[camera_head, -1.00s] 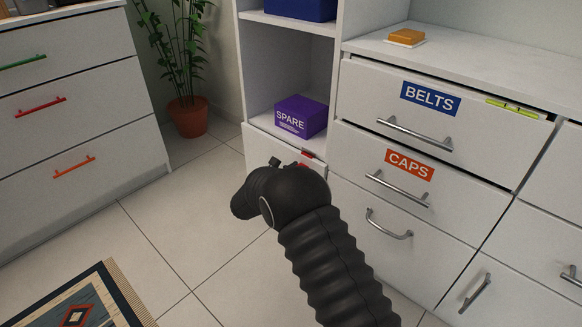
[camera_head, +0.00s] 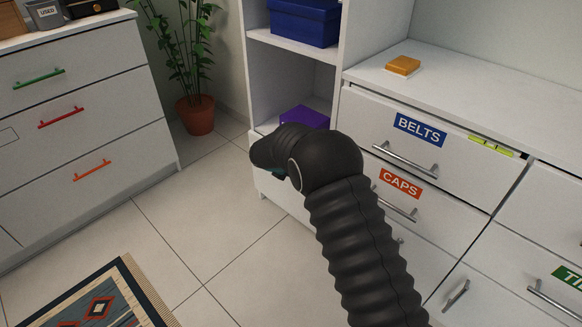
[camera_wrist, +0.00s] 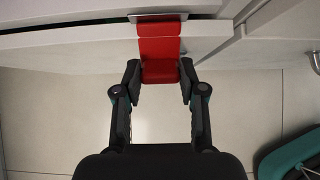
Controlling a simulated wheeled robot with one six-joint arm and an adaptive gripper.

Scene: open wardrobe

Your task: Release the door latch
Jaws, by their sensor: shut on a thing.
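The red latch (camera_wrist: 160,48) shows in the wrist view at the top middle, fixed at the edge of a white panel (camera_wrist: 65,40). My gripper (camera_wrist: 160,76) has its two fingers on either side of the latch's lower end and is shut on it. In the head view my arm (camera_head: 345,200) reaches toward the lower part of the white wardrobe (camera_head: 340,60). The arm hides the latch and the gripper's fingertips there.
A purple box (camera_head: 305,117) and a blue box (camera_head: 304,22) sit on the shelves. Drawers with BELTS (camera_head: 419,130) and CAPS (camera_head: 400,184) labels are at the right.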

